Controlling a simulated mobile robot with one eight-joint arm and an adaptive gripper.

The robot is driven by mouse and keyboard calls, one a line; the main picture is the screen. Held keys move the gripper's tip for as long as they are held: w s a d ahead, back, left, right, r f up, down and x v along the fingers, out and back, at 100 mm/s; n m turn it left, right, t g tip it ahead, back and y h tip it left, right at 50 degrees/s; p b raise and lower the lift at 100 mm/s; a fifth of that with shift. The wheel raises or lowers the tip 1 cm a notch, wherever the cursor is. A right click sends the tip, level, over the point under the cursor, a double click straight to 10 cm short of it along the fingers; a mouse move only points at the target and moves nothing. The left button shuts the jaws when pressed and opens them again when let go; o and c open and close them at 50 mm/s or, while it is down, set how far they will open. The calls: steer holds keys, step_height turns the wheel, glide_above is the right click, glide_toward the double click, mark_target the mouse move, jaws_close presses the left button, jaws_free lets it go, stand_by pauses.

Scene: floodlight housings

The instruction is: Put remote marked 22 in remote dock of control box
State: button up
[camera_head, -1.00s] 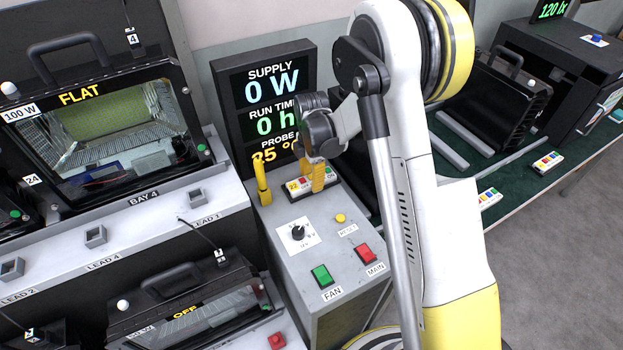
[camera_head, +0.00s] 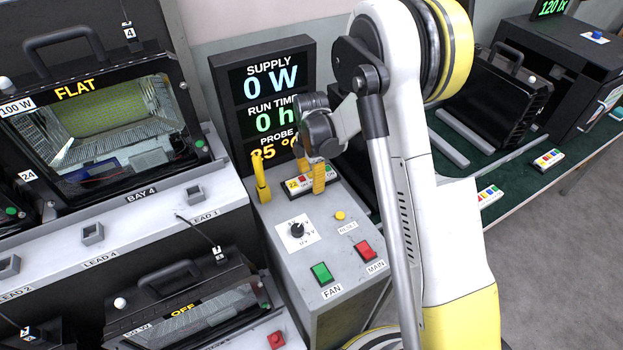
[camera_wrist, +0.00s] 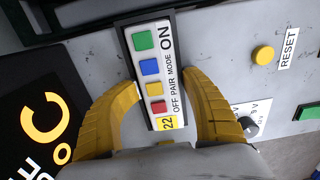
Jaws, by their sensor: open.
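The remote marked 22 (camera_wrist: 153,75) is white with green, blue, yellow and red buttons. It lies within a dark surround, apparently the remote dock (camera_wrist: 127,54), on top of the grey control box (camera_head: 318,222). In the head view the remote (camera_head: 293,184) is partly hidden by my gripper (camera_head: 311,173). In the wrist view my gripper (camera_wrist: 163,84) is open, with one yellow finger on each long side of the remote. Gaps show between the fingers and the remote. Whether the remote is fully seated I cannot tell.
The box top holds a dial (camera_head: 297,230), reset button (camera_head: 340,215), green fan switch (camera_head: 321,272) and red main switch (camera_head: 364,249). The display panel (camera_head: 264,100) stands behind.

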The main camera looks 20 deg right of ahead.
steer(key=shift+r, duration=0.1)
step_height(320, 180, up, 13)
steer(key=p, duration=0.5)
step_height(320, 180, up, 8)
steer(key=m+t, duration=0.2)
steer(key=m, duration=0.3)
glide_above(311, 176)
steer(key=s, duration=0.5)
steer(key=s+r+m+t, duration=0.2)
steer(key=s+r+m, duration=0.1)
steer(key=s+m, duration=0.4)
steer(key=s+r+m+t, duration=0.3)
steer(key=s+m, duration=0.5)
steer(key=s, duration=0.4)
steer(key=shift+r, duration=0.7)
